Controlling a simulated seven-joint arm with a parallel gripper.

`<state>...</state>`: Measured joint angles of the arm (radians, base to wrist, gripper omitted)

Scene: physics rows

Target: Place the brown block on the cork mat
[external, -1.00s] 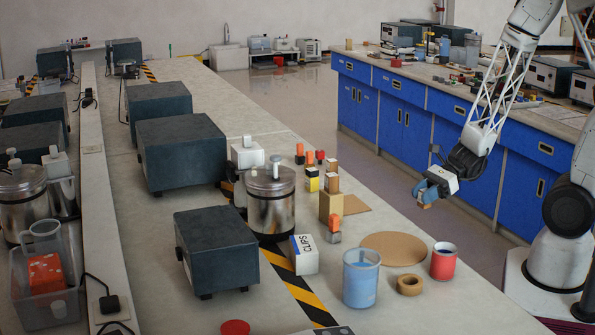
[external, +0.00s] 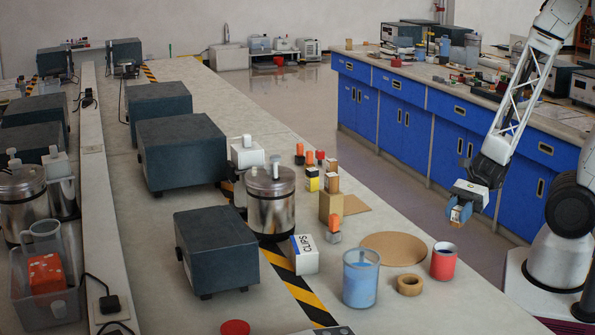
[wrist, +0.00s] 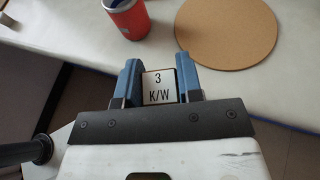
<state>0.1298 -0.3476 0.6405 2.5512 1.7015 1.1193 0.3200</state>
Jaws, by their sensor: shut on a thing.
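My gripper (external: 458,215) is shut on a small block (external: 455,219), held in the air beyond the right edge of the bench. The block's lower part looks brown in the external view. In the wrist view the block (wrist: 160,87) sits between the blue fingers of my gripper (wrist: 160,82), and its pale face reads "3 K/W". The round cork mat (external: 393,249) lies flat and bare on the bench, to the left of and lower than my gripper in the picture. It also shows in the wrist view (wrist: 226,30), ahead and right of the block.
A red cup (external: 443,262), a tape roll (external: 409,285) and a blue beaker (external: 361,279) stand near the mat. A CLIPS box (external: 304,255) is to its left. Behind it are several small stacked blocks and a square brown sheet (external: 351,204). The floor gap lies beneath my gripper.

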